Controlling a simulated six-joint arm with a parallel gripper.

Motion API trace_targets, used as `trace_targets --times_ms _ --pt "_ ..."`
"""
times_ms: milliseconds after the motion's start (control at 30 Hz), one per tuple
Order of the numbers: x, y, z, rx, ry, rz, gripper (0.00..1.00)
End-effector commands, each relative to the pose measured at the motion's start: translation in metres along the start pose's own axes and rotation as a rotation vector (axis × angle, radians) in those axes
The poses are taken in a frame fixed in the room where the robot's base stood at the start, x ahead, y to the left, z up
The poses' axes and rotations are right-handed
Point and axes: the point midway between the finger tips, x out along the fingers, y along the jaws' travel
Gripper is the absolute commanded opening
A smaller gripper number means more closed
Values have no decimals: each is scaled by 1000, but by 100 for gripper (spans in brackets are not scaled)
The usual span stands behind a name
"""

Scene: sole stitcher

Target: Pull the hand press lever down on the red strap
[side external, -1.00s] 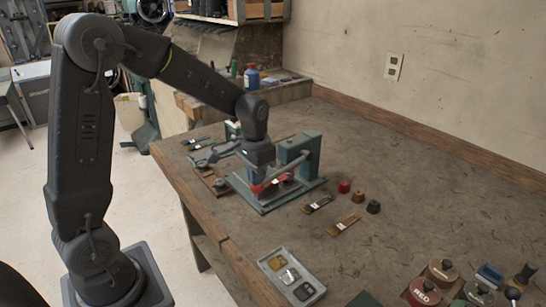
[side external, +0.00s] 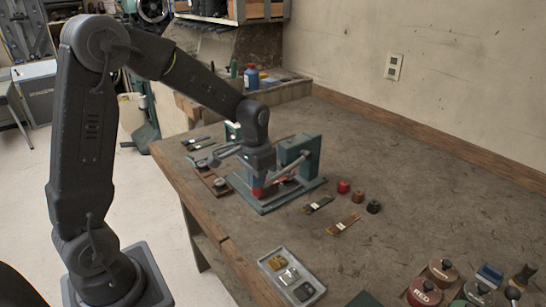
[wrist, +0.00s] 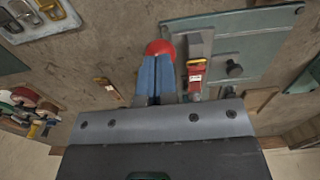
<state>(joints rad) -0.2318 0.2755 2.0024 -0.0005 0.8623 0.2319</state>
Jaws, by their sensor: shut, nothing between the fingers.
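The hand press has a green base (side external: 262,207) and an upright green post (side external: 296,149); its base also shows in the wrist view (wrist: 250,32). My gripper (side external: 258,183), with blue fingers (wrist: 156,70), is shut and holds nothing. The fingertips lie over the lever's red ball knob (side external: 257,193), which peeks out past them in the wrist view (wrist: 160,47). They appear to touch it. The red strap (wrist: 196,68), with a white label, lies at the press beside the fingers. My gripper hides part of the lever.
Two straps (side external: 318,204) (side external: 344,224) and small knobs (side external: 343,187) lie right of the press. A grey tray (side external: 266,264) with small parts is at the front edge. Several spools (side external: 424,293) stand at lower right. The bench behind the press is mostly clear.

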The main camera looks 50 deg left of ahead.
Motion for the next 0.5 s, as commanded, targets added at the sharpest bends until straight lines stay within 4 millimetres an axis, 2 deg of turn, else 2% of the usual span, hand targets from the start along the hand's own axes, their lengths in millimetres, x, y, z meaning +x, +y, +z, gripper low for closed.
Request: trace_targets --times_ms 500 --pt "-34 0 0 0 -2 0 0"
